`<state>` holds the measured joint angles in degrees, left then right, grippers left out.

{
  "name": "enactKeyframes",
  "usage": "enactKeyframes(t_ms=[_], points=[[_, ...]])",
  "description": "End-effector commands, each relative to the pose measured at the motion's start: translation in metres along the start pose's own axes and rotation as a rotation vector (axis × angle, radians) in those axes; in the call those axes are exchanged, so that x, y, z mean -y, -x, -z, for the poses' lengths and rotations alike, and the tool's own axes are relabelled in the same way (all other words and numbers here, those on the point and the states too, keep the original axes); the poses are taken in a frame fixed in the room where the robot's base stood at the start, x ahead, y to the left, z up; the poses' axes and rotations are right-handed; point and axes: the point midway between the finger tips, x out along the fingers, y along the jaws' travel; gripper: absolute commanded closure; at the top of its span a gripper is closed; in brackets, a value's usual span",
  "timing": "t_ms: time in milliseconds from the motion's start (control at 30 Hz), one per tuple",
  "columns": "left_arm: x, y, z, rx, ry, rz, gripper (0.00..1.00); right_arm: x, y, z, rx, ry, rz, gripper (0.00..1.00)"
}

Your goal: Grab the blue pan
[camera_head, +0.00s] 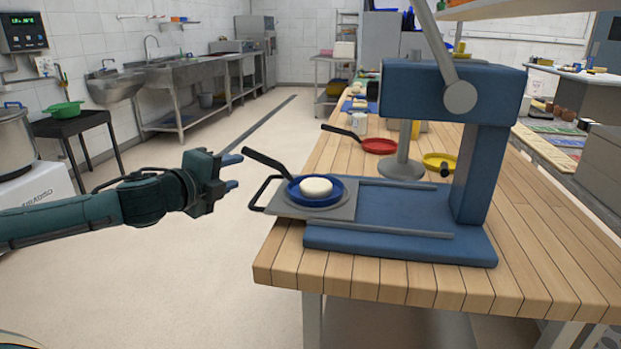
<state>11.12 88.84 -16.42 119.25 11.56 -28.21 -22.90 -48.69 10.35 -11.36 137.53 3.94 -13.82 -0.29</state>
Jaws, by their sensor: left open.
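The blue pan (315,200) sits on the grey sliding plate (285,207) of a blue press (400,215). A round white piece (316,187) lies in the pan. The pan's dark handle (265,162) points up and to the left, past the table edge. My left gripper (232,172) is open and empty, with its fingers toward the pan handle. It is left of the handle and appears apart from it. My right gripper does not show.
The press stands on a wooden table (520,262), with its dark plate handle (262,192) jutting left over the edge. A red pan (379,146) and a yellow pan (438,160) lie behind. Floor left of the table is clear.

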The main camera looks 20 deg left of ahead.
Motion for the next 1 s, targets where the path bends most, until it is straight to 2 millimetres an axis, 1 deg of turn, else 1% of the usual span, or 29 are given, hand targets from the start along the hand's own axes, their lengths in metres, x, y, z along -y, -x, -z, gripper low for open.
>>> enactKeyframes(t_ms=[133, 267, 333, 600, 867, 1000], points=[[0.004, -0.006, -0.004, 0.008, 0.005, 0.004, 0.59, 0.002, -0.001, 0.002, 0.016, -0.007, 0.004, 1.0], [0.005, -0.019, -0.004, 0.006, 0.008, 0.004, 0.59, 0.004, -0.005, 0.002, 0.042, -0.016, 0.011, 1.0], [0.006, -0.028, 0.0, -0.001, 0.006, 0.004, 0.59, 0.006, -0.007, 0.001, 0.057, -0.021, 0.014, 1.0], [0.002, -0.07, -0.002, 0.002, 0.003, 0.002, 0.59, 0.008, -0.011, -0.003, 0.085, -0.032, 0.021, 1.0], [0.001, -0.087, -0.002, 0.001, 0.0, 0.001, 0.59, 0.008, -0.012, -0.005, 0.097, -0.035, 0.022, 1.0], [0.002, -0.107, -0.005, 0.001, 0.002, 0.002, 0.59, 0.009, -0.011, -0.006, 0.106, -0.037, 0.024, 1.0]])
